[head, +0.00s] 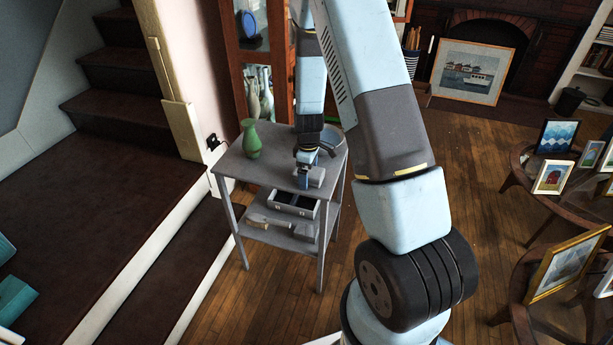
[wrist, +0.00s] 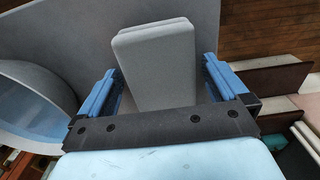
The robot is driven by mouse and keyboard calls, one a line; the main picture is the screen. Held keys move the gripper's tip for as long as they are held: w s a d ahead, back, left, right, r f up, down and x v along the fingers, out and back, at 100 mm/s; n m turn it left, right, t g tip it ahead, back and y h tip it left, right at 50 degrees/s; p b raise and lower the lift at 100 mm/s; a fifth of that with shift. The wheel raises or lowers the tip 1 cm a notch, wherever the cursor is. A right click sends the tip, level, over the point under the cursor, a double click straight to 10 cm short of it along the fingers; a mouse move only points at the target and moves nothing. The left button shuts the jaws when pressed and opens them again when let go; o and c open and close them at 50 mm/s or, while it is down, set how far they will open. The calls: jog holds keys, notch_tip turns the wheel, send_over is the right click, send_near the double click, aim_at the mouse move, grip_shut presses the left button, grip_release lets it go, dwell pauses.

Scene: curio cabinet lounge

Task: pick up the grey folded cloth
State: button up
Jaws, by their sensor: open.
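The grey folded cloth (wrist: 155,62) lies on the top of a small grey side table (head: 233,163). In the head view the cloth (head: 317,177) shows as a small grey block at the table's front right, partly behind my gripper (head: 304,178). In the wrist view my gripper (wrist: 162,84) is open, with one blue finger on each side of the cloth. The cloth's near part lies between the fingers and its far end reaches beyond them. Clear gaps show at both sides, wider at the right. The gripper's dark crossbar hides the cloth's near end.
A green vase (head: 251,139) stands at the table's back left. A blue-grey bowl (head: 331,137) stands behind my gripper; it is close on the left in the wrist view (wrist: 28,105). Stairs rise at left.

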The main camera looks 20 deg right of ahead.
jog(key=shift+c, duration=0.4)
jog(key=c, duration=0.9)
jog(key=shift+c, duration=0.2)
jog(key=shift+r, duration=0.45)
notch_tip(320, 180, up, 2)
jog(key=shift+r, duration=0.2)
jog(key=s+d+r, duration=0.2)
jog(key=s+r, duration=0.7)
jog(key=s, duration=0.5)
jog(key=shift+r, duration=0.4)
